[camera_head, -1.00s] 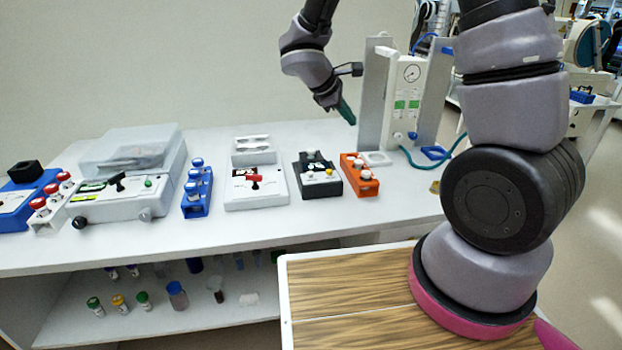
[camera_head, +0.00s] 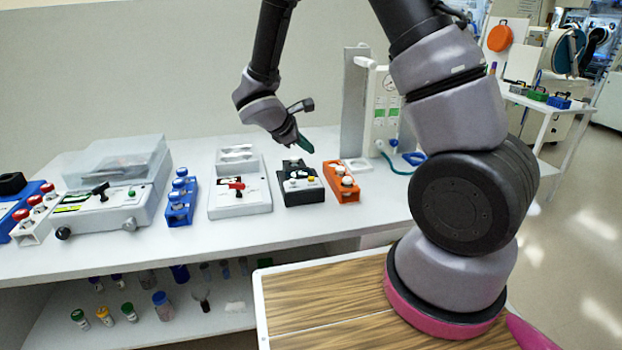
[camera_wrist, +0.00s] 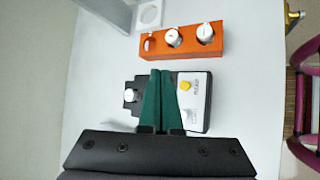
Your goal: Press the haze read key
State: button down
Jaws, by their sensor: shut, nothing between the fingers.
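A black instrument (camera_head: 304,197) with a pale key panel stands on the white bench; it also shows in the wrist view (camera_wrist: 209,100). The panel carries a yellow key (camera_wrist: 185,86) and a whitish key (camera_wrist: 188,114), each beside small lettering too blurred to read. I cannot tell which one is the haze read key. A white round knob (camera_wrist: 129,95) is at the instrument's other end. My gripper (camera_head: 306,147), with green fingers, is shut and empty above the black instrument. In the wrist view its fingertips (camera_wrist: 161,72) hide the instrument's middle, left of the yellow key.
An orange block (camera_head: 342,190) with white-topped pieces stands close to the black instrument's right. A white box with a red handle (camera_head: 240,203) and a blue block (camera_head: 181,208) stand to its left. A tall gauge unit (camera_head: 381,105) stands behind right. The bench front is clear.

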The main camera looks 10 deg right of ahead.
jog(key=shift+f, duration=3.15)
jog(key=shift+f, duration=0.1)
jog(key=shift+f, duration=0.3)
jog(key=shift+f, duration=0.35)
dwell(0.4)
jog(key=shift+r, duration=0.8)
jog(key=shift+r, duration=0.1)
jog(key=shift+r, duration=2.4)
